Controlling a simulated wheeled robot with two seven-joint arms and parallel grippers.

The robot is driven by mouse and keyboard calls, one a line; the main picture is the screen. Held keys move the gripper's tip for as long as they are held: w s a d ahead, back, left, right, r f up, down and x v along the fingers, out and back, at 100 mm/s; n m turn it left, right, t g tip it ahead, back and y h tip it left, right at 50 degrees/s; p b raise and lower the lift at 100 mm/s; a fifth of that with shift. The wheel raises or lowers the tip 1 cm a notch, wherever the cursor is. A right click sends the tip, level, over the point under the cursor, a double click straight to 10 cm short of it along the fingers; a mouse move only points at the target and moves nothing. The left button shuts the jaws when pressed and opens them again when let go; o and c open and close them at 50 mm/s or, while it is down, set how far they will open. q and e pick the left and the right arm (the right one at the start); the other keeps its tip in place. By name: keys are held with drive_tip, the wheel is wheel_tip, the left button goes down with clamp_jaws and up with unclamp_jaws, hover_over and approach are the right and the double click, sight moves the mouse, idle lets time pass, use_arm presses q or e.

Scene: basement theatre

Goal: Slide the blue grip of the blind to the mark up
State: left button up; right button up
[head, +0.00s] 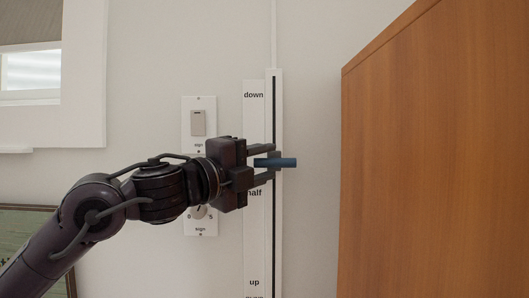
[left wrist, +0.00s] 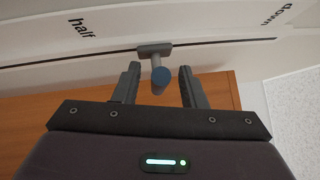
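The blue grip (head: 283,163) sticks out from the slotted white rail (head: 279,220) on the wall, a little above the "half" label. It also shows in the left wrist view (left wrist: 160,78), end-on on its grey slider. The mark "up" (head: 254,282) is low on the label strip and "down" (head: 254,95) is at its top. My left gripper (head: 268,164) is open, with one finger above and one below the grip. In the left wrist view the fingers (left wrist: 158,87) stand on either side of the grip, with gaps between. My right gripper is not in view.
A wall plate with a switch (head: 198,122) and a dial (head: 199,213) is left of the rail, partly behind my left arm. A large wooden panel (head: 430,160) stands to the right. A window (head: 32,75) is at upper left. The rail below the gripper looks clear.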

use_arm(q)
drive_tip(key=shift+w+d, duration=0.1)
drive_tip(key=shift+w, duration=0.1)
clamp_jaws()
idle(0.3)
wheel_tip(320, 180, down, 26)
drive_tip(key=b, duration=2)
drive_tip(key=shift+d+f+b, duration=0.15)
drive_tip(key=shift+f+b, duration=0.1)
drive_tip(key=shift+b, duration=0.1)
drive_tip(key=shift+f, duration=0.1)
